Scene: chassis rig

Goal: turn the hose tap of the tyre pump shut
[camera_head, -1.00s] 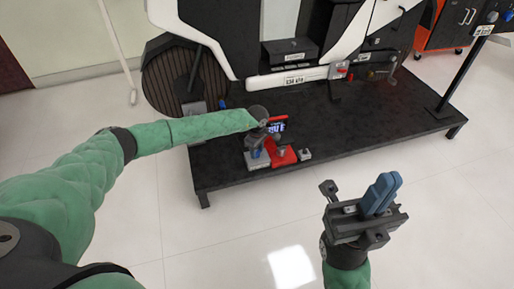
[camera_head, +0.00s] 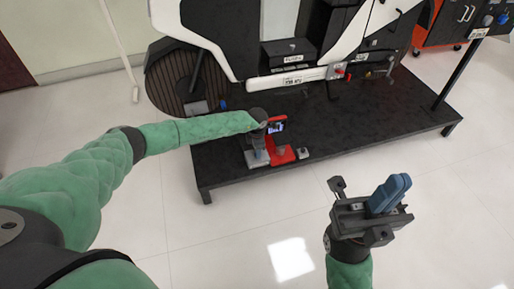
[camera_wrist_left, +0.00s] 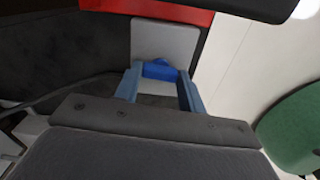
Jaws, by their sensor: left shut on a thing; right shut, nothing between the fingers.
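The tyre pump, with a red body (camera_head: 282,155) and a small lit display (camera_head: 276,127), stands near the front edge of the black platform. A grey block (camera_head: 257,159) sits at its left side. My left gripper (camera_wrist_left: 160,88) reaches down over this block. In the left wrist view its two blue fingers are shut on the blue hose tap (camera_wrist_left: 160,70), in front of a grey plate (camera_wrist_left: 165,40). In the head view my wrist largely hides the tap, so its exact angle is unclear. My right gripper (camera_head: 391,193) is shut and empty, over the floor in front of the platform.
The black platform (camera_head: 350,125) carries a large white and black frame (camera_head: 200,40) and a dark ribbed wheel (camera_head: 185,80) behind the pump. A small grey block (camera_head: 302,152) lies right of the pump. An orange cabinet (camera_head: 450,22) stands at back right. The front floor is clear.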

